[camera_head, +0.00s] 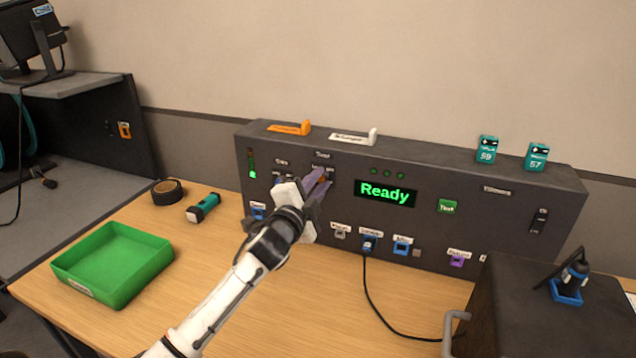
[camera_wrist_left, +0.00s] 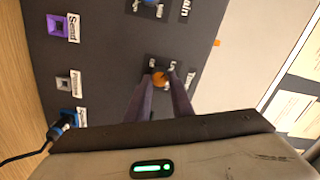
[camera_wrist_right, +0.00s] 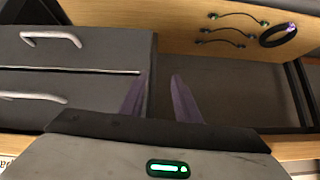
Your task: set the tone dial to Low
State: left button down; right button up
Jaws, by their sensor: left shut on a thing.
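The tone dial is a small orange knob (camera_wrist_left: 160,77) on the dark front panel (camera_head: 300,222). In the left wrist view it sits between the fingertips of my left gripper (camera_wrist_left: 161,74). In the head view my left gripper (camera_head: 320,177) reaches up to the panel below the tone label (camera_head: 322,155) and covers most of the dial. The gripper is shut on the dial. Small position words around the knob are too blurred to read, and its pointer cannot be made out. My right gripper (camera_wrist_right: 160,78) is open and empty in the right wrist view, away from the panel.
A green display (camera_head: 385,192) reads "Ready". A green button (camera_head: 447,206) and coloured sockets are on the panel. A black cable (camera_head: 375,300) runs over the table. A green tray (camera_head: 112,262), flashlight (camera_head: 204,207) and tape roll (camera_head: 167,191) lie left. A dark cabinet (camera_head: 530,320) stands front right.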

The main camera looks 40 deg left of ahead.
pick_arm(q)
jog(key=shift+f+m, duration=0.1)
jog(key=shift+m, duration=1.9)
jog(key=c, duration=1.6)
grip_release()
jog(key=shift+o, duration=0.2)
jog(key=b+v, duration=0.1)
jog(key=v, duration=0.9)
jog(key=shift+s, duration=0.15)
jog(key=shift+d, duration=0.15)
